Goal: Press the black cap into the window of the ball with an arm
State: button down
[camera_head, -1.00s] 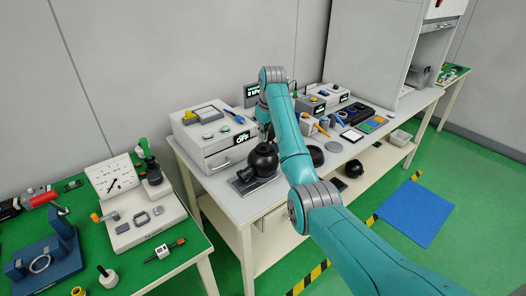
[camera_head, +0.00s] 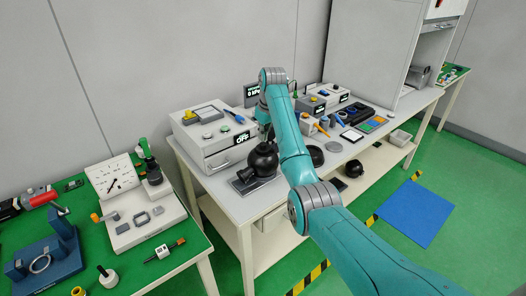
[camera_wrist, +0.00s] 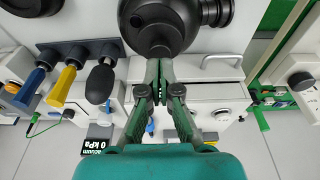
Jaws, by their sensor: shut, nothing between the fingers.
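The black ball (camera_head: 263,158) sits on a grey plate near the front left of the white table. It fills the top middle of the wrist view (camera_wrist: 178,38), with its cylindrical arm (camera_wrist: 216,12) pointing right there. A darker round face with a small bluish spot shows on the ball; I cannot tell whether it is the black cap or the window. My gripper (camera_wrist: 160,68) is shut and empty, its fingertips at the ball's lower edge in the wrist view. Contact cannot be told. In the head view my arm mostly hides the gripper.
A grey drawer box (camera_head: 212,138) stands behind the ball. A black round object (camera_head: 315,156) lies right of it. Coloured-handled tools (camera_wrist: 68,80) stand in a holder at the left of the wrist view. A green bench (camera_head: 190,240) stands at the left.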

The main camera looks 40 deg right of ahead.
jog(key=shift+f, duration=0.95)
dwell(0.4)
jog(key=shift+r, duration=0.1)
jog(key=shift+r, duration=3.4)
